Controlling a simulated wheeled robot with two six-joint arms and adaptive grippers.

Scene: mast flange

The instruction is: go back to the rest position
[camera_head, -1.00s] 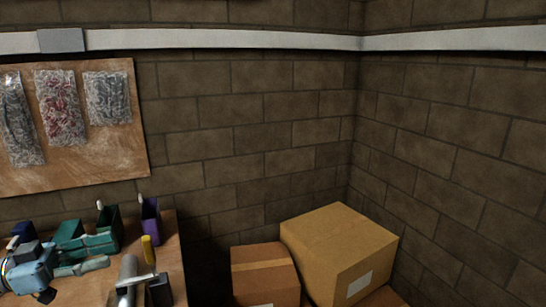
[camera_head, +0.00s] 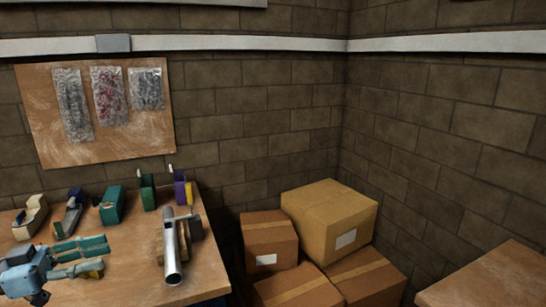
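My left gripper (camera_head: 106,256) reaches in from the left edge over the workbench (camera_head: 130,290). My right gripper is not in view.
Several small holders, including a green one (camera_head: 147,192) and a purple one (camera_head: 180,188), line the bench's back. Cardboard boxes (camera_head: 330,222) are stacked in the corner. Another wooden top (camera_head: 490,280) is at lower right. A board with bags (camera_head: 100,150) hangs on the wall.

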